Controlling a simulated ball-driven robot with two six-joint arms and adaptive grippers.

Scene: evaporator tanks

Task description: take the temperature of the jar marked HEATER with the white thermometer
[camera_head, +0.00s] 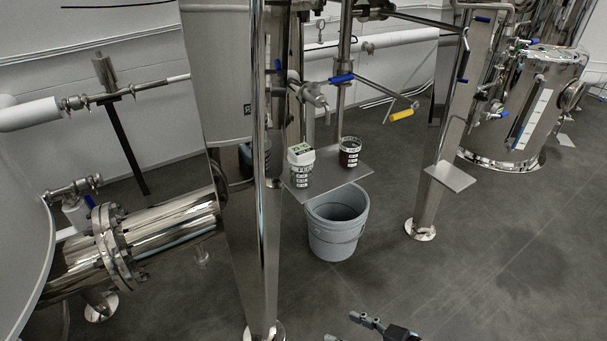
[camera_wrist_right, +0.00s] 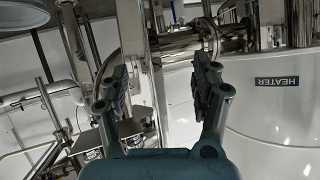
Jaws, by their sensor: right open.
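Two small jars stand on a metal shelf (camera_head: 325,175) in the head view. A HEATER label (camera_wrist_right: 277,81) shows on a large pale, shiny surface in the right wrist view. My right gripper (camera_head: 343,327) is at the bottom edge of the head view, apart from the jars. Its open, empty fingers show in the wrist view (camera_wrist_right: 162,80). My left gripper is not in view.
A grey bucket (camera_head: 336,225) stands on the floor below the shelf. A steel leg (camera_head: 258,200) rises left of the jars. A small bare metal plate (camera_head: 450,177) is fixed to another leg at right. A yellow-handled lever (camera_head: 401,115) juts out behind. The floor at right is clear.

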